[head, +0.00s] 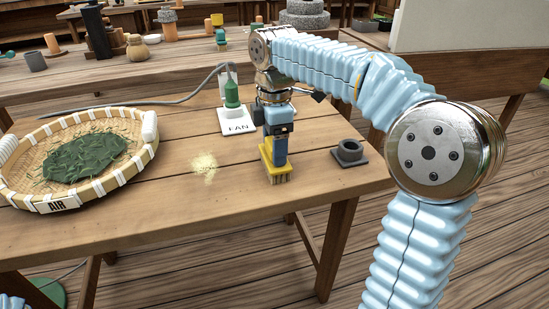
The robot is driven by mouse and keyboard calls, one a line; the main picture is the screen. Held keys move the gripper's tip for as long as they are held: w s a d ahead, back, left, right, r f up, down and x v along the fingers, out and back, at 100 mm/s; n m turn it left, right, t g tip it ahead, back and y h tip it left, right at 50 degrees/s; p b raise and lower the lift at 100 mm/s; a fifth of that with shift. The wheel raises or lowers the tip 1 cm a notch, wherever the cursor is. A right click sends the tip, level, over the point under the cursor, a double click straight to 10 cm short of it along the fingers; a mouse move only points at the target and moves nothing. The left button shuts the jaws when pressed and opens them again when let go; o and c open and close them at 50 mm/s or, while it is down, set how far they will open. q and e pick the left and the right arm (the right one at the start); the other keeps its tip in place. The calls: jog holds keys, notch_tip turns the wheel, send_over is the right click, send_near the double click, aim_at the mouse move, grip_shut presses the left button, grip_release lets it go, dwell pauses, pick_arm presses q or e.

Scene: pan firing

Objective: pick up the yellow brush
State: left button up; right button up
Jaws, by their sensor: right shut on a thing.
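The yellow brush (267,162), with pale bristles pointing down, is near the front right of the wooden table. My right gripper (276,150) points down onto it and is shut on it. The gripper hides the brush's upper part. I cannot tell whether the bristles touch the table top. My left gripper is not in view; only a bit of my left arm shows at the bottom left corner.
A patch of yellowish powder (204,165) lies left of the brush. A dark round holder (350,153) stands to the right. A white FAN plate (236,127) with a green part is behind. A woven tray (58,200) with green leaves, labelled AIR, fills the table's left.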

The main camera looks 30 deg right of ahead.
jog(key=shift+c, duration=0.4)
jog(key=shift+r, duration=0.3)
notch_tip(320, 180, up, 3)
jog(key=shift+r+p, duration=0.1)
jog(key=shift+p, duration=0.35)
jog(key=s+a+r, duration=0.2)
jog(key=a+r, duration=0.2)
jog(key=a, duration=0.2)
jog(key=s+a+r, duration=0.3)
jog(key=a+r, duration=0.2)
jog(key=a, duration=0.2)
jog(key=shift+s+r+p, duration=0.15)
jog(key=shift+s+p, duration=0.1)
jog(key=shift+p, duration=0.15)
jog(key=shift+d, duration=0.1)
